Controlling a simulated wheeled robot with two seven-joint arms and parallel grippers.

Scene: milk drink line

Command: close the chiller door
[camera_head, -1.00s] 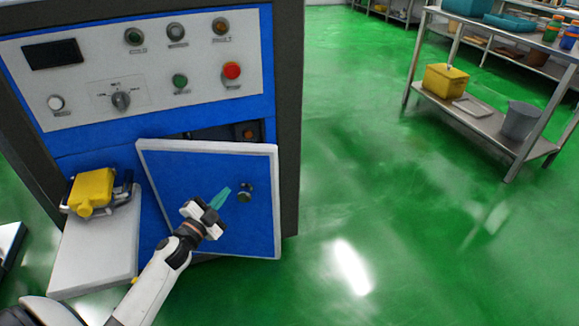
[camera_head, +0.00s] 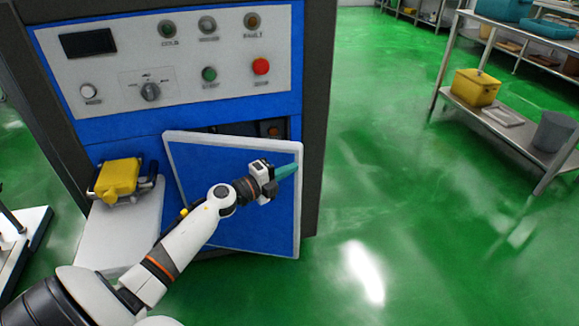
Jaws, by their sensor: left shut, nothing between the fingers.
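The chiller door (camera_head: 262,220) is a blue panel with a light grey rim on the front of the blue chiller cabinet (camera_head: 130,127). It stands ajar, and a dark opening shows above its top edge. My left gripper (camera_head: 287,171) has teal fingers that are shut and empty. It is in front of the door's upper right part, with the fingertips near the right rim. I cannot tell whether they touch it. The arm and gripper hide the middle of the door, and the door's knob is out of sight. My right gripper is not in view.
Above the door is a control panel (camera_head: 110,88) with a dark display, knobs and buttons. A yellow device (camera_head: 117,178) sits on a pale shelf (camera_head: 120,235) left of the door. A metal rack (camera_head: 500,128) with bins stands at the right. Green floor between is clear.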

